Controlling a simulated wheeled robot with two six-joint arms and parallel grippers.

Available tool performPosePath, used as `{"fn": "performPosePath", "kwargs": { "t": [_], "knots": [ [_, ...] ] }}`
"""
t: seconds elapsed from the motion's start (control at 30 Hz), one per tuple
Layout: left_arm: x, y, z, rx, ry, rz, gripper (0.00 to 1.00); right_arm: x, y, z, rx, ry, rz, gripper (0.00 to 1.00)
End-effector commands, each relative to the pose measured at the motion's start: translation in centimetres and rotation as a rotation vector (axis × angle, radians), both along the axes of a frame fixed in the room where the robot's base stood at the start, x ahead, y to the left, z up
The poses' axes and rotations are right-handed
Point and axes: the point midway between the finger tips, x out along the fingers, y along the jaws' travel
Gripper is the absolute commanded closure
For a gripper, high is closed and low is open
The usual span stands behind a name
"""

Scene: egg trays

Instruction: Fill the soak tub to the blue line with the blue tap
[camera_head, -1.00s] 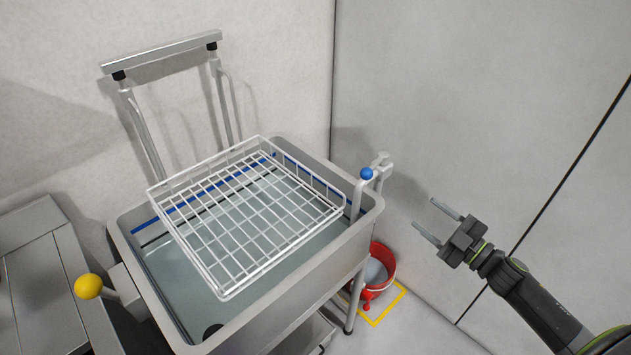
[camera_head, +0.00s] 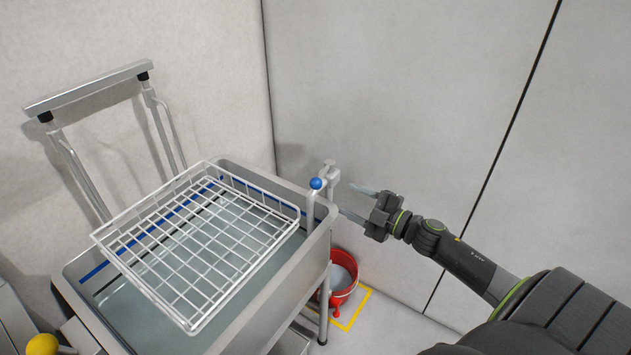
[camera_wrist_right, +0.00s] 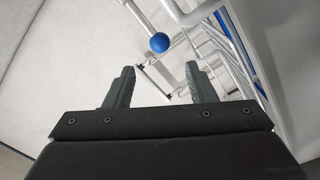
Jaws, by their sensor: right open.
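The soak tub (camera_head: 290,255) is a grey basin on a stand, with water inside and a blue line (camera_head: 95,272) along its inner wall. The water surface looks below the blue line. The blue tap (camera_head: 316,184) is a blue ball on a metal fitting at the tub's right corner; its blue ball also shows in the right wrist view (camera_wrist_right: 159,42), beyond the fingers. My right gripper (camera_head: 352,202) is open and empty, just right of the tap and apart from it. In the right wrist view its fingers (camera_wrist_right: 160,85) are spread with nothing between them. My left gripper is not in view.
A white wire basket (camera_head: 205,255) lies across the top of the tub. A red bucket (camera_head: 345,283) stands on the floor inside a yellow square (camera_head: 366,300). A yellow ball knob (camera_head: 42,345) is at lower left. A metal handle frame (camera_head: 90,88) rises behind. Walls close in behind the tap.

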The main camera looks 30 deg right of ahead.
Motion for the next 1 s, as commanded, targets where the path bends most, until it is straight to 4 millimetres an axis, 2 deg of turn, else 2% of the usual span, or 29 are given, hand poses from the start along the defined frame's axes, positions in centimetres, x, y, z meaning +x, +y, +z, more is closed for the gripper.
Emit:
{"fn": "performPosePath", "kwargs": {
  "t": [0.03,0.3,0.6,0.8,1.0],
  "knots": [
    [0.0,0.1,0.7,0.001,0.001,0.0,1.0,0.9,0.3,0.5,0.003,-0.005,-0.002,0.5],
    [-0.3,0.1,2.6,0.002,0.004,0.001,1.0,5.4,2.0,0.5,0.004,-0.002,0.0,0.5],
    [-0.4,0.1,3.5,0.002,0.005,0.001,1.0,9.7,3.6,0.1,0.003,-0.002,0.001,0.5],
    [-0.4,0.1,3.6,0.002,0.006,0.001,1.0,10.7,4.0,0.0,0.0,-0.001,0.001,0.5],
    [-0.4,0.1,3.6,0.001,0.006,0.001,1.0,10.8,4.0,0.0,0.0,-0.001,0.001,0.5]
  ]
}}
